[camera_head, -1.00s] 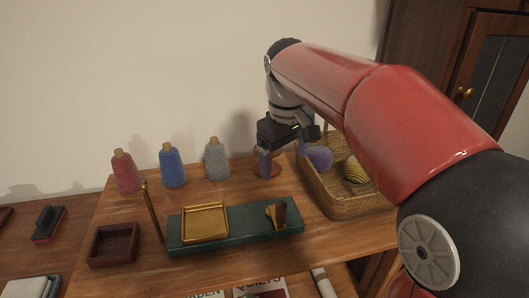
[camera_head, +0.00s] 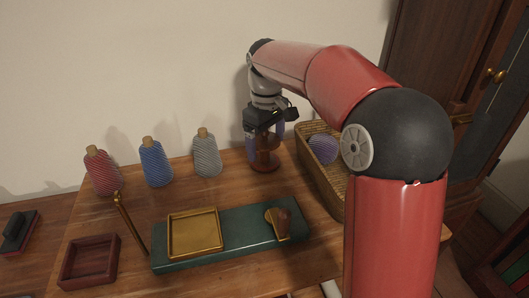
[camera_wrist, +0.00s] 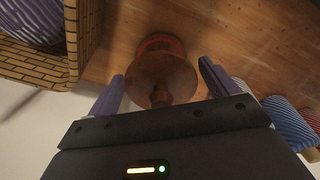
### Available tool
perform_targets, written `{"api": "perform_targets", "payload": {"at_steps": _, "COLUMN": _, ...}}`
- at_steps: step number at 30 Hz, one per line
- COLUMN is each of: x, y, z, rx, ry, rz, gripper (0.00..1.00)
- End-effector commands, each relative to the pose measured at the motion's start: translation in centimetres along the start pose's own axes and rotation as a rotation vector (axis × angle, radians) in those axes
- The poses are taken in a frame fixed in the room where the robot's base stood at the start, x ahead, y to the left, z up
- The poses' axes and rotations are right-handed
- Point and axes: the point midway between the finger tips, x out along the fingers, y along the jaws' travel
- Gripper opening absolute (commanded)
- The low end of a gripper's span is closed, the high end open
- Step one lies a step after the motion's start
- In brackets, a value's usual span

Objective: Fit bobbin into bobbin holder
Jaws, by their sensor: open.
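A reddish-brown wooden spool, which looks like the bobbin (camera_head: 264,163), stands upright on the wooden table near the wall. In the wrist view the bobbin (camera_wrist: 160,75) shows from above as a round disc with a central peg, over a red base. My gripper (camera_head: 265,140) is above it, open and pointing down. In the wrist view my gripper (camera_wrist: 163,88) has one purple finger on each side of the bobbin; I cannot tell whether they touch it. A green board (camera_head: 240,232) bears a square brass tray (camera_head: 193,232) and a brass-and-brown fitting (camera_head: 280,222). I cannot tell which thing is the bobbin holder.
Red (camera_head: 102,172), blue (camera_head: 156,164) and grey (camera_head: 207,155) thread cones stand left of my gripper. A wicker basket (camera_head: 313,177) with a purple ball (camera_head: 322,149) is close on the right. A thin brass rod (camera_head: 130,222) rises beside a dark red wooden tray (camera_head: 88,262).

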Motion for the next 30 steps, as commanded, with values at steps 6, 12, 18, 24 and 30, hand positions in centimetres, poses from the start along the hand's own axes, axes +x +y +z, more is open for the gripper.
{"api": "perform_targets", "payload": {"at_steps": 6, "x": 0.2, "y": 0.0, "z": 0.0, "rx": 0.000, "ry": 0.000, "rz": 0.000, "gripper": 0.86}}
{"api": "perform_targets", "payload": {"at_steps": 12, "x": 0.2, "y": 0.0, "z": 0.0, "rx": 0.000, "ry": 0.000, "rz": 0.000, "gripper": 0.65}}
{"api": "perform_targets", "payload": {"at_steps": 18, "x": 0.2, "y": 0.0, "z": 0.0, "rx": 0.000, "ry": 0.001, "rz": 0.000, "gripper": 0.50}}
{"api": "perform_targets", "payload": {"at_steps": 24, "x": 0.0, "y": 0.0, "z": 0.0, "rx": 0.000, "ry": 0.001, "rz": 0.001, "gripper": 0.50}}
{"api": "perform_targets", "payload": {"at_steps": 30, "x": -1.6, "y": 0.0, "z": -0.1, "rx": 0.000, "ry": 0.003, "rz": 0.001, "gripper": 0.50}}
